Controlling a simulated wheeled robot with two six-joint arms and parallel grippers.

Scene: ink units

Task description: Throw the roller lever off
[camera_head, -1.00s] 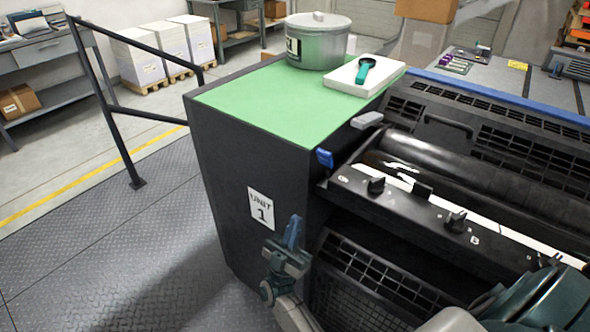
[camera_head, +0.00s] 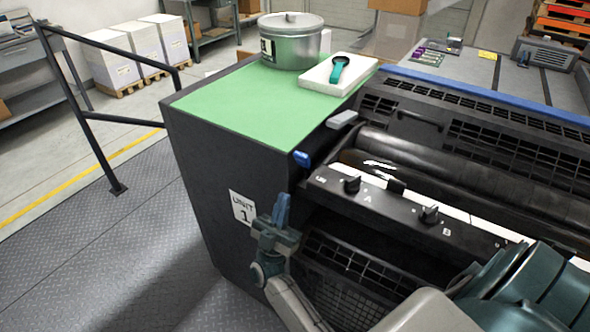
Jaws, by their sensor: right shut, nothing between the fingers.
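A blue-tipped lever (camera_head: 302,158) sticks out at the left end of the ink unit's black front rail, and a grey lever handle (camera_head: 342,119) sits above it beside the green top. I cannot tell for sure which one is the roller lever. My right gripper (camera_head: 283,207) is shut and empty, its blue fingers pointing up. It is below and slightly left of the blue-tipped lever, apart from it, in front of the "Unit 1" cabinet. My left gripper is not in view.
Black knobs (camera_head: 351,184) marked with letters line the rail (camera_head: 385,204) below the dark roller (camera_head: 440,165). A metal can (camera_head: 291,45) and a white block (camera_head: 337,76) with a teal-handled tool stand on the green top (camera_head: 235,108). A black railing (camera_head: 83,115) stands left, with free floor between.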

